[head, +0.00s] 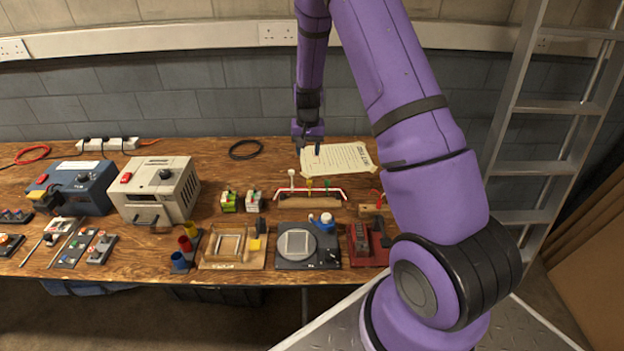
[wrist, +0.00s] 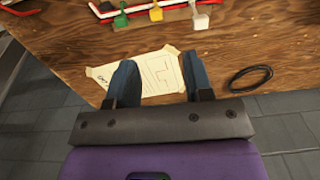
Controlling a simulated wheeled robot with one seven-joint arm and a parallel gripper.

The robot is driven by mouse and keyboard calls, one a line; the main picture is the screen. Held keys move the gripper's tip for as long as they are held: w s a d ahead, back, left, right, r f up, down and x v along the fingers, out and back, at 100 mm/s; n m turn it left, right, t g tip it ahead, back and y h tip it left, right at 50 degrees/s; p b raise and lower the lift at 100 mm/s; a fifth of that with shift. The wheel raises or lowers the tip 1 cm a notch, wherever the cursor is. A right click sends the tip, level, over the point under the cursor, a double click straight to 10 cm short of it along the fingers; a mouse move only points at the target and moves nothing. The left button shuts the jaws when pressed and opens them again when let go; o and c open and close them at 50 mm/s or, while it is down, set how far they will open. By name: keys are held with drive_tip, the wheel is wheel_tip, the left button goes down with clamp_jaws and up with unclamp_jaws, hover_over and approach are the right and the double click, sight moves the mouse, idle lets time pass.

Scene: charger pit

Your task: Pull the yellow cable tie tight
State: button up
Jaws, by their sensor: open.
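The yellow cable tie (head: 309,184) stands upright on a red and white cable run (head: 335,192), which lies along a wooden block (head: 310,202) in the middle of the bench. A white tie (head: 291,174) is to its left and a green tie (head: 327,184) to its right. In the wrist view the yellow tie (wrist: 156,12) is at the top edge, partly cut off, between the green and white ties. My gripper (head: 309,148) is open and empty, behind the ties and above the bench's back part. Its two fingers (wrist: 160,72) are apart over the paper sheet.
A paper sheet (head: 336,158) lies behind the ties, and a black cable loop (head: 245,149) is to its left. Two small green and white boxes (head: 229,201) stand left of the block. Trays and a scale (head: 297,243) fill the front edge. A ladder (head: 549,120) stands at right.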

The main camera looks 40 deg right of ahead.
sight(310, 181)
drive_tip(key=f, duration=1.2)
drive_tip(key=shift+d+f, duration=0.3)
drive_tip(key=shift+d, duration=0.05)
drive_tip(key=shift+c, duration=0.5)
clamp_jaws()
